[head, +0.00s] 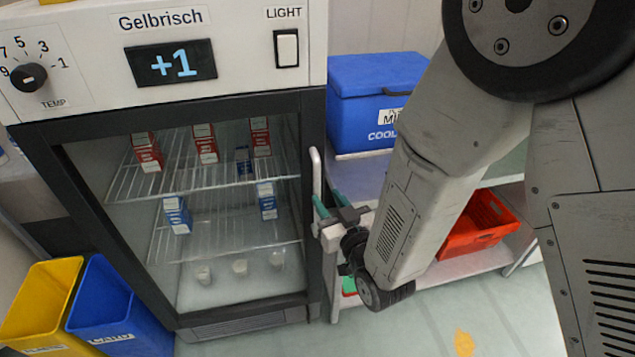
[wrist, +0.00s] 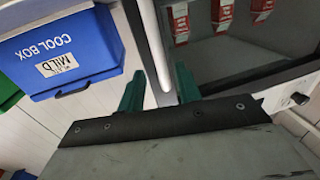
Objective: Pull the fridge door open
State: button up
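The fridge (head: 220,62) has a dark-framed glass door (head: 225,215), which looks shut. Its pale vertical handle (head: 317,180) runs along the door's right edge, and also shows in the wrist view (wrist: 151,45). My gripper (head: 325,205) is at the handle, with its two green fingers apart. In the wrist view, my gripper (wrist: 160,88) has one finger on each side of the handle, with small gaps visible. Whether either finger touches the handle I cannot tell. The handle's lower part is partly hidden by my gripper in the head view.
A blue cool box (head: 360,95) stands on a bench right of the fridge. A red crate (head: 478,228) is on the shelf below. Yellow (head: 38,305) and blue (head: 112,315) bins stand left of the fridge. Open floor (head: 410,325) shows in front.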

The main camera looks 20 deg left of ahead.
aim_at(319, 185)
jog(key=x, duration=0.7)
jog(key=shift+d, duration=0.1)
grip_shut()
